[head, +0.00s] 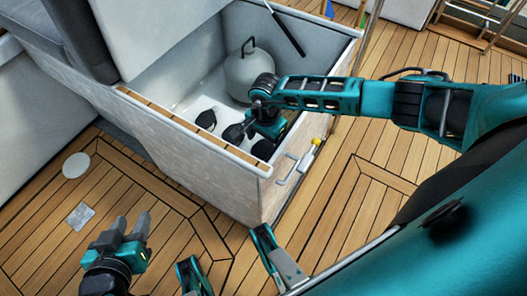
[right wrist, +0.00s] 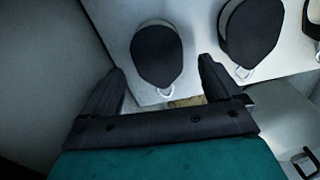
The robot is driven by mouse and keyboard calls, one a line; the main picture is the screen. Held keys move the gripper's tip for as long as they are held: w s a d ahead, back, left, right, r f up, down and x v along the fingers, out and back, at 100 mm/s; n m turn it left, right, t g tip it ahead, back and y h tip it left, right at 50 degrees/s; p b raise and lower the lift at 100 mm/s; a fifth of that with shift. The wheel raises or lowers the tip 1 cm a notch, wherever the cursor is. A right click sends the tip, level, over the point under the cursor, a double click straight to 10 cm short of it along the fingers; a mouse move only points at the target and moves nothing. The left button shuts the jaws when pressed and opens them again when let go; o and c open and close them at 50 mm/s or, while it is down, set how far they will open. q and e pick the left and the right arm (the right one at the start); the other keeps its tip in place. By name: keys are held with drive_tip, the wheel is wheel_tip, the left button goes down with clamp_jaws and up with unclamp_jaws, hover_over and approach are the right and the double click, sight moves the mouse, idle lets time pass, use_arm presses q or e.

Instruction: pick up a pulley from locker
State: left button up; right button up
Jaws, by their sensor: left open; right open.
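The open white locker (head: 180,135) stands in the middle of the head view, with a wood-trimmed rim. Inside, a black pulley (head: 205,119) lies on the pale locker floor. The right wrist view shows a black rounded pulley (right wrist: 157,55) with a small metal eye and a second pulley (right wrist: 250,33) to its right. My right gripper (head: 237,126) reaches into the locker, open and empty. In its wrist view, its fingers (right wrist: 160,85) are spread on either side below the nearer pulley. My left gripper (head: 132,226) is open and empty above the deck, outside the locker.
A large grey rounded object with a loop handle (head: 250,72) stands inside the locker behind my right gripper. A dark rod (head: 285,30) leans at the back wall. The locker's front rim lies close to my right gripper. The wooden deck at lower left is mostly clear.

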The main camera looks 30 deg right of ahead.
drive_tip(key=shift+f, duration=0.6)
drive_tip(key=c, duration=1.2)
drive_tip(key=shift+c, duration=0.2)
drive_tip(key=shift+r, duration=0.2)
